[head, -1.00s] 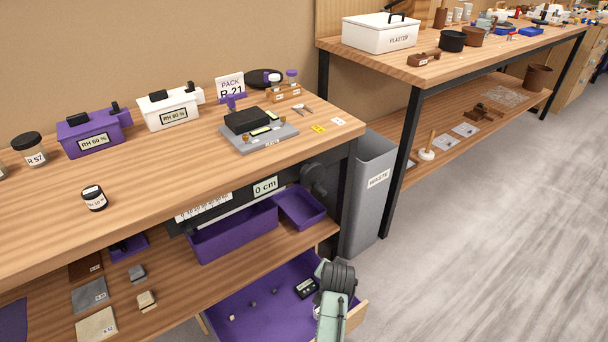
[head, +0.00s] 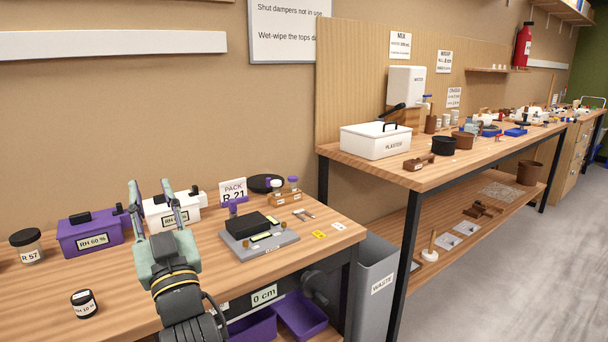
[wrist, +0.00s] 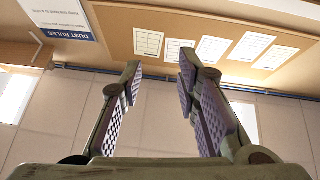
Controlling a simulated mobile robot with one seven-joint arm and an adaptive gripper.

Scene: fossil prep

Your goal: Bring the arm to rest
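My gripper (head: 153,203) is raised above the front bench in the head view, its fingers pointing up. The two fingers stand apart with nothing between them. In the wrist view my gripper (wrist: 158,85) is also open and empty, with a wall and ceiling area behind it. In the head view my gripper partly covers the white RH 60 % box (head: 187,207) and stands to the right of the purple RH 60 % box (head: 85,238).
The wooden bench (head: 330,262) holds a grey device (head: 262,247), a PACK R.21 sign (head: 232,191), a jar marked R.57 (head: 27,247) and a small black jar (head: 84,304). A grey waste bin (head: 372,290) stands between the benches. Open floor lies at right.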

